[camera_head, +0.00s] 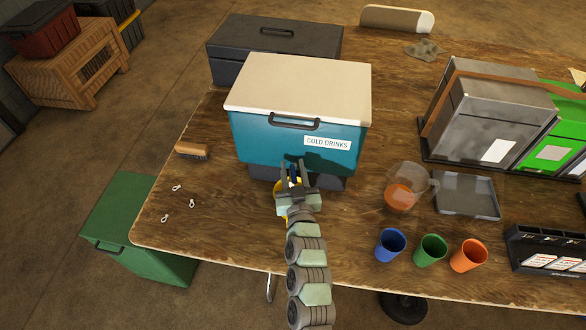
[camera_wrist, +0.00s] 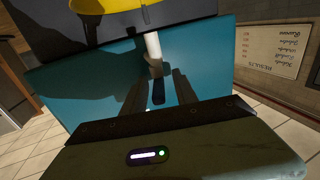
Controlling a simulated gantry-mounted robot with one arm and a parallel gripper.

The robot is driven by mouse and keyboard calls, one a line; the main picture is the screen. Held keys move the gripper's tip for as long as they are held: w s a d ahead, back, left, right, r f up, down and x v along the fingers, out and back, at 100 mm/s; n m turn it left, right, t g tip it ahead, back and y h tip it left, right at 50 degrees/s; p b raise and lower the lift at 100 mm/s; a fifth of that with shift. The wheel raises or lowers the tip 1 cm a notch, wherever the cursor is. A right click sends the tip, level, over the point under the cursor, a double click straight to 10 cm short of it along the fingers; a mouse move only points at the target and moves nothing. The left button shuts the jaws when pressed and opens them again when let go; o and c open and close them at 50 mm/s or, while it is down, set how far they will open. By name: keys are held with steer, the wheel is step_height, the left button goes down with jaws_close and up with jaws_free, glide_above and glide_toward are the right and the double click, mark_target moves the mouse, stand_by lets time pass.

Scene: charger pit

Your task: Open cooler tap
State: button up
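The teal cooler (camera_head: 260,138) with a white lid and a "COLD DRINKS" label stands on the wooden table. In the wrist view its teal front (camera_wrist: 90,75) fills the middle, with a pale tap spout (camera_wrist: 153,48) and a small dark blue tap lever (camera_wrist: 158,92). My gripper (camera_head: 298,170) is at the cooler's lower front; in the wrist view its fingers (camera_wrist: 159,95) are apart, one on each side of the lever, with visible gaps. A yellow object (camera_head: 281,190), possibly a cup, is mostly hidden behind my gripper; its yellow also shows in the wrist view (camera_wrist: 110,6).
Blue (camera_head: 390,245), green (camera_head: 431,250) and orange (camera_head: 468,255) cups stand to the right, near a clear pitcher (camera_head: 400,197) and grey tray (camera_head: 466,210). A brush (camera_head: 192,151) and small white clips lie left. A dark case (camera_head: 222,45) is behind the cooler.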

steer(key=shift+c, duration=0.5)
jaws_close()
steer(key=shift+r+h+p, duration=0.35)
steer(key=shift+h+p, duration=0.05)
steer(key=shift+p, duration=0.75)
steer(key=m+p, duration=0.1)
steer(key=p, duration=0.1)
steer(key=shift+h+p, duration=0.35)
steer(key=shift+h, duration=0.05)
steer(key=shift+f+h+p, duration=0.1)
steer(key=shift+h+p, duration=0.2)
steer(key=shift+p, duration=0.15)
steer(key=shift+f+m+p, duration=0.2)
steer(key=shift+m+p, duration=0.1)
